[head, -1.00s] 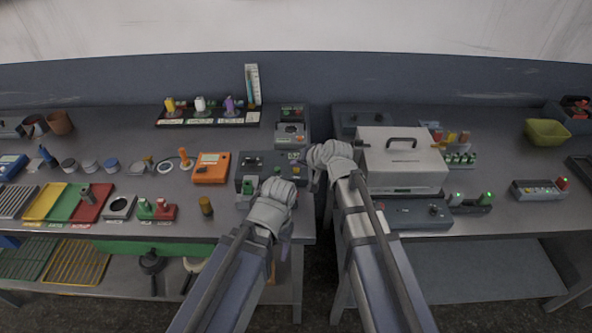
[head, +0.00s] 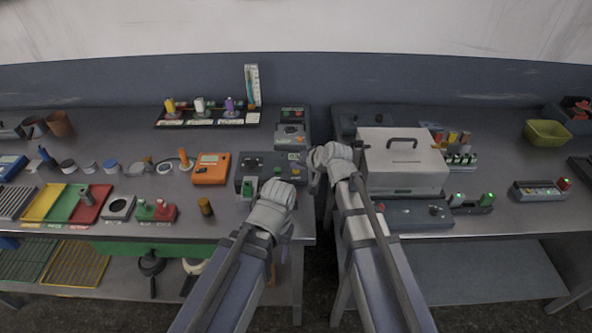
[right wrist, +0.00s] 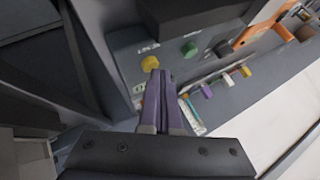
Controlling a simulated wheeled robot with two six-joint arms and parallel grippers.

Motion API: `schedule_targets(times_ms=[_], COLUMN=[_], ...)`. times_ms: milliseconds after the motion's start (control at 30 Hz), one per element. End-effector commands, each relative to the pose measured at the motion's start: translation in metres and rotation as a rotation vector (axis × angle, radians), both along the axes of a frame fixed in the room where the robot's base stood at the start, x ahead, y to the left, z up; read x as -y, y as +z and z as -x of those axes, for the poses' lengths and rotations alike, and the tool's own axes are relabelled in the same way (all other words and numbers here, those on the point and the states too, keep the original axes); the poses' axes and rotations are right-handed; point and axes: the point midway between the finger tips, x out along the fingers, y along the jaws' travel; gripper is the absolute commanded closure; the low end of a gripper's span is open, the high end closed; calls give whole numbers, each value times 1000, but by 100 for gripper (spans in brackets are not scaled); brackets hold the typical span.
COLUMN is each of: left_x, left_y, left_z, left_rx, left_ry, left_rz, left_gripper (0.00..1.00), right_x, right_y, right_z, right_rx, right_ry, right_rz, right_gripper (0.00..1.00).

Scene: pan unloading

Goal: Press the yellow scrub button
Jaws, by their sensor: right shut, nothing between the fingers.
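The yellow button (right wrist: 149,63) is a short round knob on a grey panel (right wrist: 128,53) in the right wrist view. A green button (right wrist: 188,48) and a dark knob (right wrist: 225,47) are on the same panel. My right gripper (right wrist: 160,73) has its purple fingers shut and empty. Their tips are very close to the yellow button; contact is unclear. In the head view my right gripper (head: 314,180) is at the gap between the tables, beside the dark control box (head: 268,160). My left gripper (head: 277,193) is in front of that box, its fingers hidden.
A large grey box with a handle (head: 402,165) stands on the right table, close to my right arm. An orange device (head: 211,168) and several small parts lie on the left table. A rack with coloured bottles (head: 207,118) stands behind. A narrow gap separates the tables.

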Motion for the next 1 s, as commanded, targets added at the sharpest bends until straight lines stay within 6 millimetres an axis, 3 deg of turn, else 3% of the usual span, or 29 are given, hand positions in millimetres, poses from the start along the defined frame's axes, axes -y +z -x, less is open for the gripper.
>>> schedule_targets(times_ms=[567,1000], left_x=[0,0], left_y=[-3,16], left_z=[0,0], left_rx=[0,0], left_ry=[0,0], left_rz=[0,0], left_gripper=[35,35], right_x=[0,0], right_y=[-3,16], right_z=[0,0], right_rx=[-1,-1], right_ry=[1,1], right_rz=[0,0], right_gripper=[100,100])
